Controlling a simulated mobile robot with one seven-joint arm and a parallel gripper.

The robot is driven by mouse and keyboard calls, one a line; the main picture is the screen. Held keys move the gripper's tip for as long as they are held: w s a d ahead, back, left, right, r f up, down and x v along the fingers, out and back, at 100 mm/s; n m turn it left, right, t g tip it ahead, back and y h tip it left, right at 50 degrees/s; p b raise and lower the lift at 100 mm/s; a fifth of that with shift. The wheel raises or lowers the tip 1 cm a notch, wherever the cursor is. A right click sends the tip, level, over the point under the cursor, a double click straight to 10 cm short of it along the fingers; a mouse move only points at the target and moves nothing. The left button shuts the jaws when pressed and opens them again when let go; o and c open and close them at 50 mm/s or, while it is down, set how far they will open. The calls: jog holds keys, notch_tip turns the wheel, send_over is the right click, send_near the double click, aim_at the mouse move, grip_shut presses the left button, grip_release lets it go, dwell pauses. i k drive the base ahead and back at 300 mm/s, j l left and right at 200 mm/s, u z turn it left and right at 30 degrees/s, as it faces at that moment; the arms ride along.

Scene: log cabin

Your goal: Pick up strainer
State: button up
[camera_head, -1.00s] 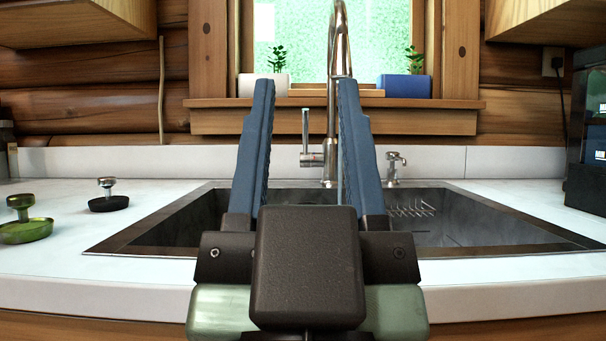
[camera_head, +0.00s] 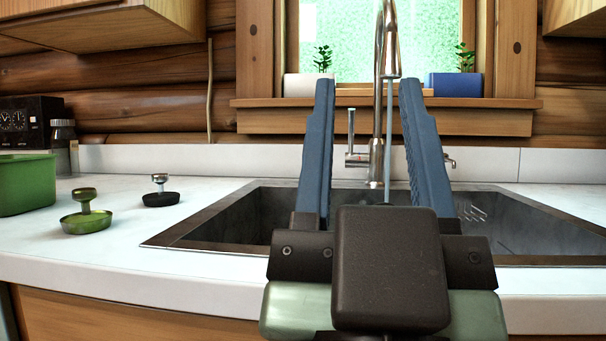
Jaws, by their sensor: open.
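Two small knobbed pieces that look like sink strainers stand on the white counter left of the sink. One strainer is green with a metallic-looking knob (camera_head: 86,221). The other strainer is black with a shiny knob (camera_head: 161,199) and sits a little farther back and to the right. My gripper (camera_head: 367,90) is open and empty, with its two blue fingers apart. It appears in front of the sink and faucet, well to the right of both strainers, and touches neither.
The sink (camera_head: 262,205) is sunk into the counter (camera_head: 130,250), with a tall faucet (camera_head: 377,150) behind it. A green container (camera_head: 25,185), a dark jar (camera_head: 64,145) and a black dialled device (camera_head: 30,120) stand at the left. Bare counter surrounds the strainers.

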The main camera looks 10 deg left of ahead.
aim_at(86, 221)
jog(key=u, duration=1.45)
